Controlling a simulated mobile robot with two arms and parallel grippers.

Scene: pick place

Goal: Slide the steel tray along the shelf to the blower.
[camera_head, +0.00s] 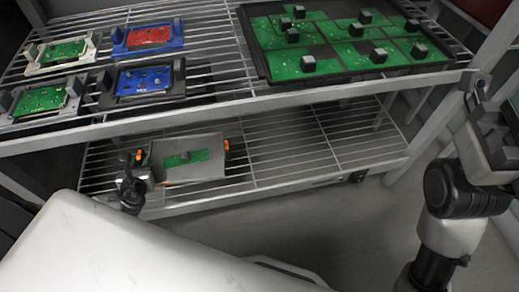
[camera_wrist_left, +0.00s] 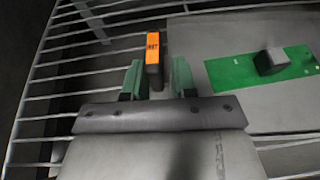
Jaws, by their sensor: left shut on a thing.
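The steel tray (camera_head: 215,166) lies on the lower wire shelf at left of centre, with a green circuit board (camera_head: 185,158) carrying a dark block on it. The tray has an orange-marked handle at each end, and the right handle (camera_head: 227,146) is free. My left gripper (camera_head: 137,162) is at the left end. In the left wrist view my left gripper (camera_wrist_left: 158,80) is shut on the left handle (camera_wrist_left: 153,55), one green-padded finger on each side. The tray surface (camera_wrist_left: 215,45) and board (camera_wrist_left: 262,67) show to the right there. I cannot clearly identify the blower.
The lower shelf (camera_head: 300,140) is bare to the right of the tray. A small dark fitting (camera_head: 357,176) sits at its front right edge. The upper shelf (camera_head: 215,97) overhangs it, holding several board fixtures (camera_head: 150,80) and a black tray (camera_head: 262,60). My right arm stands at right.

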